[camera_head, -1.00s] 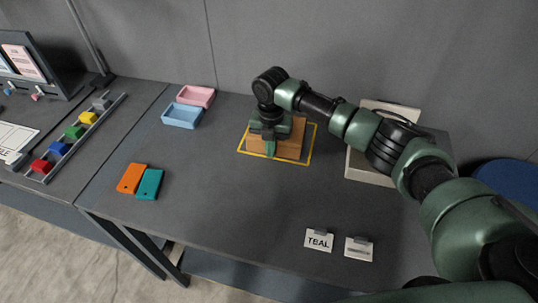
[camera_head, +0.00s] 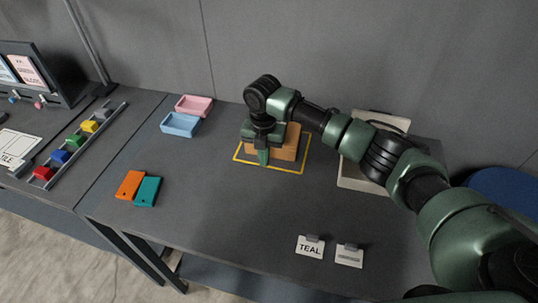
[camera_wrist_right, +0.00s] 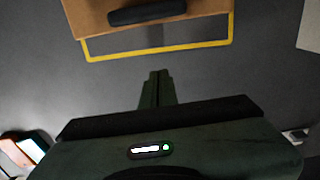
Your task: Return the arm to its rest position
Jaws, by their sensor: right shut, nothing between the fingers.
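My right arm reaches in from the right in the head view. My right gripper (camera_head: 263,160) points down above the table, in front of a wooden block (camera_head: 289,146). In the right wrist view my right gripper's fingers (camera_wrist_right: 157,78) are together with nothing between them. The wooden block also shows there at the top (camera_wrist_right: 200,18), with a black bar on its face, apart from the fingertips. A yellow outline (camera_head: 273,167) surrounds the block on the table. My left gripper is not in view.
A beige box (camera_head: 358,177) stands partly behind my right arm. Pink (camera_head: 197,103) and blue (camera_head: 180,125) trays, orange (camera_head: 130,185) and teal (camera_head: 147,192) pieces lie to the left. Label cards (camera_head: 311,246) stand at the front. The table's middle is clear.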

